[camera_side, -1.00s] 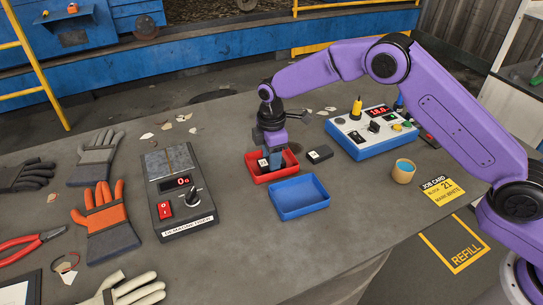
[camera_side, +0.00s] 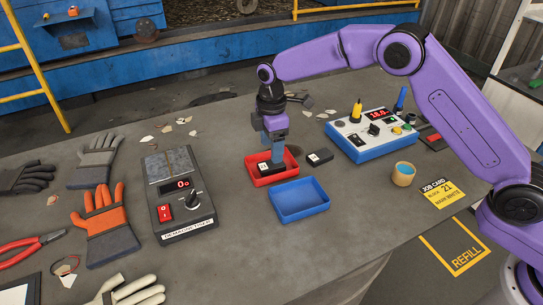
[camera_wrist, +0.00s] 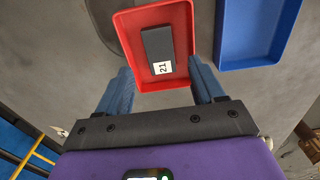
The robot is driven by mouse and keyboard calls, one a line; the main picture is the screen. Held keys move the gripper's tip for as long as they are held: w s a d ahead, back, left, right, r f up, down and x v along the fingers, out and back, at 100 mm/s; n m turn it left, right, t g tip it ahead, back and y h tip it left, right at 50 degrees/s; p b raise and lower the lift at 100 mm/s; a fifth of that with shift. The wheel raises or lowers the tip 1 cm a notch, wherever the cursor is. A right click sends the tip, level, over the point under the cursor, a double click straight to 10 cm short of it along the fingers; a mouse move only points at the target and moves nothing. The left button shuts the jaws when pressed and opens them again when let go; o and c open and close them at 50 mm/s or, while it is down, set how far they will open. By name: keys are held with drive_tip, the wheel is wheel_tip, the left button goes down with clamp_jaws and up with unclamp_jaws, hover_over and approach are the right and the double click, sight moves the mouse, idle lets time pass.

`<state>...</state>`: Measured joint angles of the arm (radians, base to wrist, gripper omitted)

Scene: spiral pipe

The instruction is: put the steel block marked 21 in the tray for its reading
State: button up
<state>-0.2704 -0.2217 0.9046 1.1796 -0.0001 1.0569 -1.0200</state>
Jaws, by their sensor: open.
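The steel block marked 21 (camera_wrist: 159,49) lies flat inside the red tray (camera_side: 286,173); its white label shows in the wrist view. In the side view the block (camera_side: 265,168) sits below my gripper (camera_side: 274,153), whose fingers partly cover that area. My gripper is open and empty just above the tray. In the wrist view its two blue fingers stand apart, either side of the tray's near end. A blue tray (camera_side: 300,199) is empty in the side view, in front and to the right of the red one. A job card (camera_side: 442,192) reads block 21.
Another dark block (camera_side: 320,157) lies right of the red tray. A demagnetizer (camera_side: 181,195) stands left, a white-and-blue meter panel (camera_side: 371,133) behind right. A cup (camera_side: 403,174) stands right. Gloves (camera_side: 105,225) and red pliers (camera_side: 30,248) lie at far left.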

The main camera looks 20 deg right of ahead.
sight(272, 165)
wheel_tip(272, 165, up, 7)
idle(0.3)
drive_tip(key=s+d+r+m, duration=0.1)
drive_tip(key=s+d+r, duration=0.2)
drive_tip(key=s, duration=0.7)
drive_tip(key=s+d+r+m, duration=0.1)
drive_tip(key=s+d+r, duration=0.2)
drive_tip(key=s, duration=0.6)
drive_tip(key=s+d+f+m, duration=0.1)
drive_tip(key=s+d, duration=0.6)
drive_tip(key=s, duration=0.3)
drive_tip(key=s+d+f+m, duration=0.1)
drive_tip(key=s+d+f, duration=0.1)
drive_tip(key=s+d, duration=0.6)
drive_tip(key=s, duration=0.3)
drive_tip(key=shift+d+m, duration=0.3)
drive_tip(key=shift+m, duration=0.1)
